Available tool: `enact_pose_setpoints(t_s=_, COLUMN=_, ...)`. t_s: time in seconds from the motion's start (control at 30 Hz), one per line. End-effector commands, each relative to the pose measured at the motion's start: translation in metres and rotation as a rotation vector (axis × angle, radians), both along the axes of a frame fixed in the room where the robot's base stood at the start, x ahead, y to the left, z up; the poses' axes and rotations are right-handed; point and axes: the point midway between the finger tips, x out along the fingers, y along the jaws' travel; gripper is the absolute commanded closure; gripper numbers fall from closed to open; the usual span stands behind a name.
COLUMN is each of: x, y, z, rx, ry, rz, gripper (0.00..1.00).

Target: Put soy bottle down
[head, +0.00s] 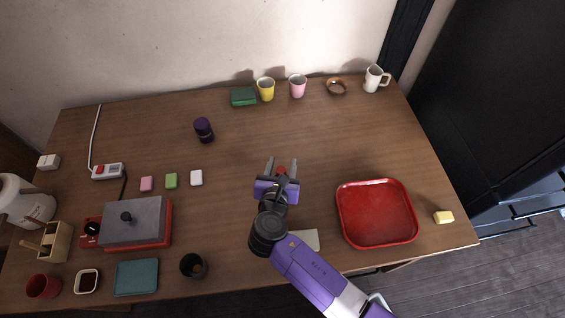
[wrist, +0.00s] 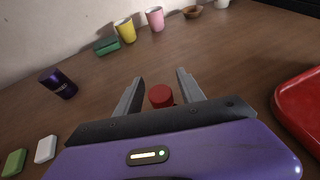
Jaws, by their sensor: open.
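The soy bottle shows only as a red cap (wrist: 160,96) between my fingers in the wrist view; the rest is hidden behind my gripper. In the head view a bit of the red cap (head: 282,170) shows between the fingers, over the middle of the wooden table (head: 330,140). My gripper (head: 282,163) is open, with one finger on each side of the cap. In the wrist view my gripper (wrist: 160,77) shows a gap between each finger and the cap. I cannot see the bottle's base.
A red tray (head: 377,213) lies right of my gripper. Yellow (head: 266,89) and pink cups (head: 297,87) stand at the back. A red-based appliance (head: 135,222) stands front left. The table between is clear.

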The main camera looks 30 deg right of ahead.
Motion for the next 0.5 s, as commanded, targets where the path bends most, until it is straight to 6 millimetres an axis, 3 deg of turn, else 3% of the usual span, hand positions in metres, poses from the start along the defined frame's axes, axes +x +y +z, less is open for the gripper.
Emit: enact_pose_setpoints(t_s=0.5, x=-0.073, y=0.05, z=0.036, rx=0.001, ry=0.0, rz=0.002, gripper=0.54)
